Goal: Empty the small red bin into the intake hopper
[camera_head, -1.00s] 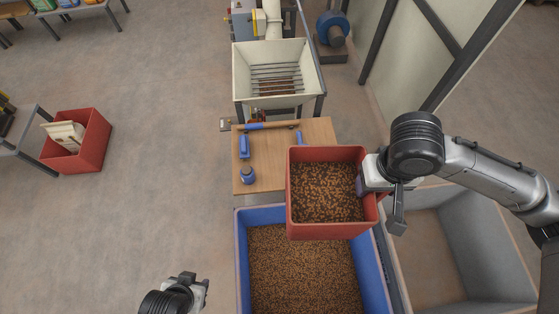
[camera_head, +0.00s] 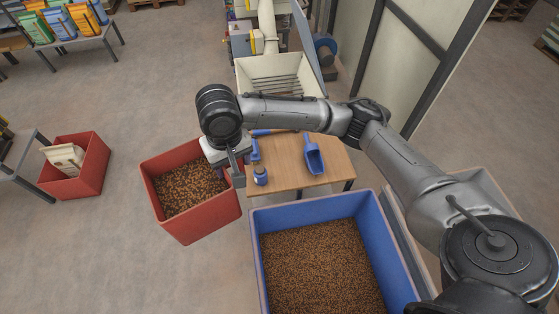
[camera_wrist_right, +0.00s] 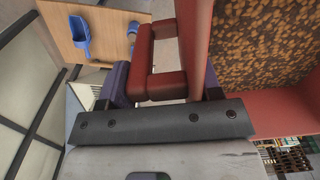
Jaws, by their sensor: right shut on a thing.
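The small red bin (camera_head: 190,190), nearly full of brown pellets, hangs left of the wooden table in the head view, slightly tilted. My right gripper (camera_head: 228,160) is shut on its handle at the bin's right side. In the right wrist view, the red handle (camera_wrist_right: 160,88) sits between the jaws, and pellets (camera_wrist_right: 265,40) show inside the bin. The cream intake hopper (camera_head: 255,72) with its metal bars stands behind the table; my right arm crosses in front of its lower part. My left gripper is out of view.
A blue bin (camera_head: 385,240) full of pellets stands in front of the wooden table (camera_head: 285,172). Another red bin (camera_head: 85,180) with a sack stands at left. Floor between the two red bins is free.

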